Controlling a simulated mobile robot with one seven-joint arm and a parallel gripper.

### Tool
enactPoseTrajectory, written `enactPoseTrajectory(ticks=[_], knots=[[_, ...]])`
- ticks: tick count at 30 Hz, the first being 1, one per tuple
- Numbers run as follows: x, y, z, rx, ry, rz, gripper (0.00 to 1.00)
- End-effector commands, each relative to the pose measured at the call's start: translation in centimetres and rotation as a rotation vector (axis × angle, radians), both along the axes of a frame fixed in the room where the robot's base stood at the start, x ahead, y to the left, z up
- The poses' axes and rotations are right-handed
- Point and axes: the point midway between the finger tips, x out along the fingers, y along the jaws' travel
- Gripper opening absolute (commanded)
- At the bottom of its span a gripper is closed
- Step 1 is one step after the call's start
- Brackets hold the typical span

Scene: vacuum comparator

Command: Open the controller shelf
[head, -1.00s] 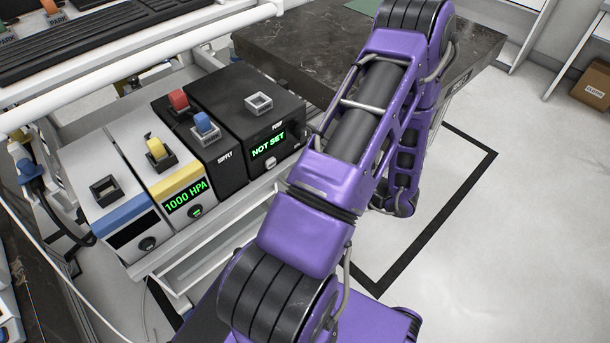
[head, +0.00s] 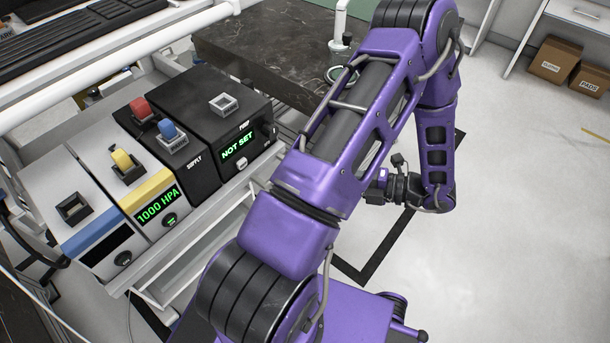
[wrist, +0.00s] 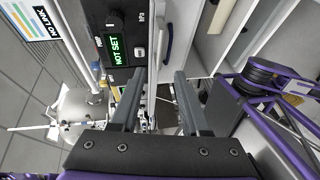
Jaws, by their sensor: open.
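The controller shelf (head: 110,284) is a pale ledge at the left of the head view, bearing a row of controller boxes. These are a white box with a blue band (head: 95,232), a white box with a yellow band (head: 158,196) reading 1000 HPA, and black supply and pump units (head: 238,145) reading NOT SET. My gripper (wrist: 160,74) is open and empty in the wrist view, its two fingers apart. The black unit's NOT SET display (wrist: 116,48) is beyond the left finger. A dark blue bar handle (wrist: 166,36) shows beyond the fingertips, apart from them.
A dark stone-topped table (head: 270,50) stands behind the boxes. A white open compartment (head: 190,270) is under the shelf. Cardboard boxes (head: 556,60) sit at the far right. Light floor (head: 520,230) lies clear to the right of my arm.

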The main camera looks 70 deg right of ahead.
Motion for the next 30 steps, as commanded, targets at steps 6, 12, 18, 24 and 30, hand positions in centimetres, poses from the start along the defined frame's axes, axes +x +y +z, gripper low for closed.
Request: enactPoseTrajectory(ticks=[6,12,18,24,30], knots=[[-3.3,-0.3,0.5,0.001,0.001,-0.002,0.46],[-4.1,-0.3,0.7,0.001,0.0,0.001,0.46],[-4.1,-0.4,0.7,0.001,0.0,0.001,0.46],[-4.1,-0.4,0.7,0.001,0.0,0.0,0.46],[-4.0,-0.4,0.7,-0.005,0.007,0.01,0.46]])
